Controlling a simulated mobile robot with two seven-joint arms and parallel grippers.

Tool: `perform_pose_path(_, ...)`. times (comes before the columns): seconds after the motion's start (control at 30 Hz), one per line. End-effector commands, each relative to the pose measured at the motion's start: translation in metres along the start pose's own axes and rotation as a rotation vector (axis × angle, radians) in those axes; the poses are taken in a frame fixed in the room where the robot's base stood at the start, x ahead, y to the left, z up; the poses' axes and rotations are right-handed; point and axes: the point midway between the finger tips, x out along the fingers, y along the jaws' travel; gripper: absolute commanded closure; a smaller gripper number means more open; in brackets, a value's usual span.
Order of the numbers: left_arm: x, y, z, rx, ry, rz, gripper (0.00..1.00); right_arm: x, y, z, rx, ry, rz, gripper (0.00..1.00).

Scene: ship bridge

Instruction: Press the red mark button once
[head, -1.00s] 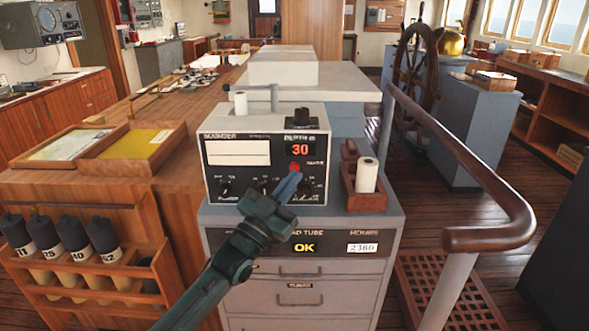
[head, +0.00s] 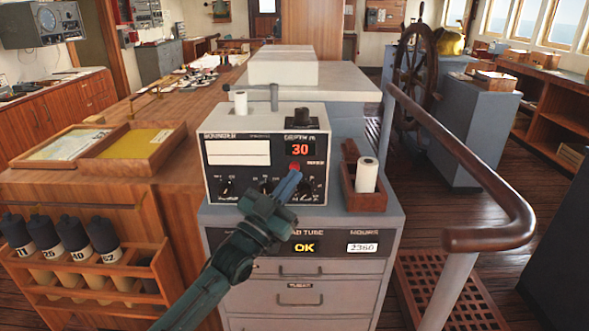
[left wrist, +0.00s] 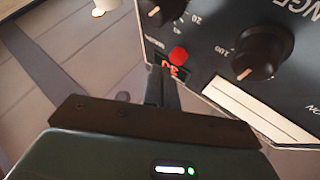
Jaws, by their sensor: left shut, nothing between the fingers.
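The red mark button (head: 294,167) is a small round knob on the dark front panel of the depth sounder (head: 237,172), just under the lit red "30" display. It also shows in the left wrist view (left wrist: 179,55). My left gripper (head: 291,182) is shut and empty, with its blue-grey fingertips just below the button in the head view. In the left wrist view its dark fingers (left wrist: 161,88) point up towards the display and button. Whether the tips touch the panel or button is unclear. My right gripper is not in view.
The sounder stands on a grey cabinet (head: 222,217) with drawers. A wooden holder (head: 350,183) with a white paper roll (head: 367,175) stands right of it. A wooden handrail (head: 470,170) runs along the right. Wooden trays (head: 127,152) and a rack of bottles (head: 100,288) are at left.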

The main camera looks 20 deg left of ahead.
Motion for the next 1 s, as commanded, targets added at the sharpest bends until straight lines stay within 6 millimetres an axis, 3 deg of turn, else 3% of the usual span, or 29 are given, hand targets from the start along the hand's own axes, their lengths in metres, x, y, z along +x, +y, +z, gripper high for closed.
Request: perform_pose_path(1.0, 0.0086, -0.0062, 0.0066, 0.001, 0.0, 0.001, 1.0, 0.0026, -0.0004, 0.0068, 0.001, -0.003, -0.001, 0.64)
